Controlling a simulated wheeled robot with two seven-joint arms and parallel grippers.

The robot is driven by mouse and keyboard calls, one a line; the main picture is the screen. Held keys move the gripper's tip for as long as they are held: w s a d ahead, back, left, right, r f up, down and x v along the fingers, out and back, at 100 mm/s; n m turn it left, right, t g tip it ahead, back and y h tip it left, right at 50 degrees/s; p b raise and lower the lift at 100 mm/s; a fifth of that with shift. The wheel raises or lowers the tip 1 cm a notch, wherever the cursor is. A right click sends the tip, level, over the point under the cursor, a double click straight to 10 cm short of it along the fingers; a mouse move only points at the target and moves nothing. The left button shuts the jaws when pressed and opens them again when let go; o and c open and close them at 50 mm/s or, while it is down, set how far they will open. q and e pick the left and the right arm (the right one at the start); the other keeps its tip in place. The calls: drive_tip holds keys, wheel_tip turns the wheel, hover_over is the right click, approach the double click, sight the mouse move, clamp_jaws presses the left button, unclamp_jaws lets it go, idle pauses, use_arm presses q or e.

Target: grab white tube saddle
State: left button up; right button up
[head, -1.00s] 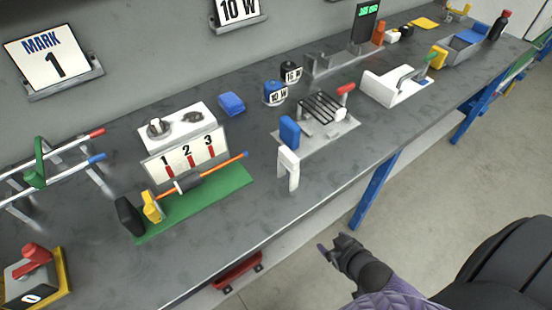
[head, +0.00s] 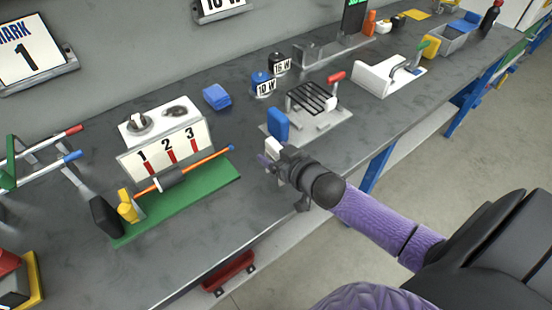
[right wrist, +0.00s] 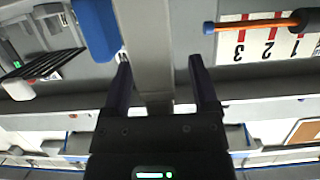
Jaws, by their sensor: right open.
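The white tube saddle (head: 274,146) stands at the front of a clamp fixture, beside its blue block. In the head view it is mostly hidden behind my right gripper (head: 270,162). In the right wrist view a pale grey-white bar (right wrist: 145,40), which looks like the saddle, runs between the two fingers of my right gripper (right wrist: 159,62). The fingers are apart, with gaps on both sides of the bar. My left gripper is in neither view.
The fixture has a blue block (head: 277,124), a slotted plate (head: 312,98) and a red handle (head: 336,76). A green base (head: 205,200) with an orange rod and the 1-2-3 panel (head: 168,150) stands left. Bare grey bench lies between them.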

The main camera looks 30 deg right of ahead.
clamp_jaws()
